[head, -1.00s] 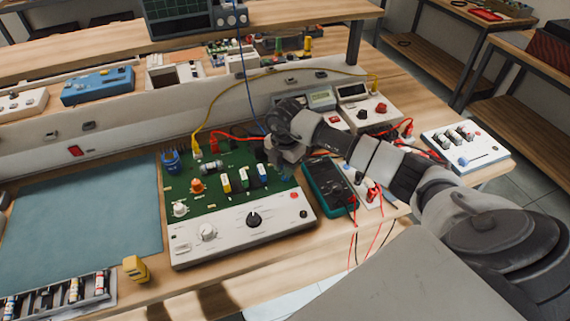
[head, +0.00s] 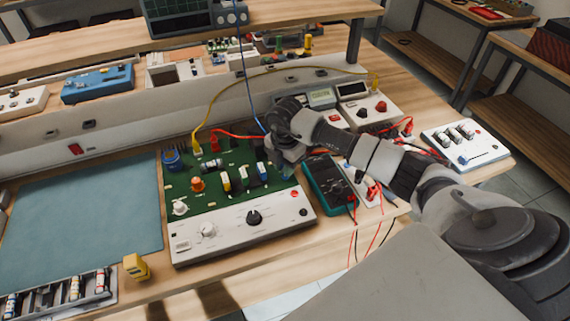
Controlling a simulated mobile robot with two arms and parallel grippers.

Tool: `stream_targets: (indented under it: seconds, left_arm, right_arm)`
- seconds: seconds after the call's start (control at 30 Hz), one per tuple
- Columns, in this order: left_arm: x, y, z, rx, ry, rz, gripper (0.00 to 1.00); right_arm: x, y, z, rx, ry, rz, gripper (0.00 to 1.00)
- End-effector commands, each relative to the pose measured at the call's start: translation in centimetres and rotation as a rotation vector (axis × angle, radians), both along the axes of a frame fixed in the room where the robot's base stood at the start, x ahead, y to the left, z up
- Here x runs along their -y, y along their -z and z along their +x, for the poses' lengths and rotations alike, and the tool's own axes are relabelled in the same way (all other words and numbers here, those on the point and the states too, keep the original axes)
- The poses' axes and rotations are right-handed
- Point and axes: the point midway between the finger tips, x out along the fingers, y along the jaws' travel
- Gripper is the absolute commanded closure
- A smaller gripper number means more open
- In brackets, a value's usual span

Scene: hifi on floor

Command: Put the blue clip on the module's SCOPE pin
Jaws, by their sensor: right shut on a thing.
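The module (head: 245,215) is a green circuit board with a white front panel, lying on the bench. My right gripper (head: 287,168) reaches in from the right, over the board's right edge. It is shut on the blue clip (head: 287,172), of which only a small bluish part shows under the fingers. A blue lead (head: 248,95) runs from the oscilloscope (head: 190,14) down to the gripper. I cannot pick out the SCOPE pin; the hand may cover it. I cannot tell whether the clip touches the board. My left gripper is not in view.
Yellow (head: 196,140) and red (head: 214,143) clips with leads sit at the board's back edge. A teal multimeter (head: 328,185) stands close right of the module. Bench supplies (head: 360,105) stand behind. A blue-grey mat (head: 85,215) on the left is clear.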

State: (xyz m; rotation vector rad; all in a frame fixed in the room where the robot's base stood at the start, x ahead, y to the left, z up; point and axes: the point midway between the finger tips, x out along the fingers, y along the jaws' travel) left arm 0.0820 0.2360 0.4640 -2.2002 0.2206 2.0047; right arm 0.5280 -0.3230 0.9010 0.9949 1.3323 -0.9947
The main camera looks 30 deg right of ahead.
Motion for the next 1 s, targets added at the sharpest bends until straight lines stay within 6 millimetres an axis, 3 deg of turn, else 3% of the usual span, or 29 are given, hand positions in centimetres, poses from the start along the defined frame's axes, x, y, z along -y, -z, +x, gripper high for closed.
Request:
stream_targets:
  seconds: [1.0]
  left_arm:
    - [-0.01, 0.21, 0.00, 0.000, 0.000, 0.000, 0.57]
  right_arm:
    - [0.02, 0.51, 0.01, 0.000, 0.000, 0.000, 0.92]
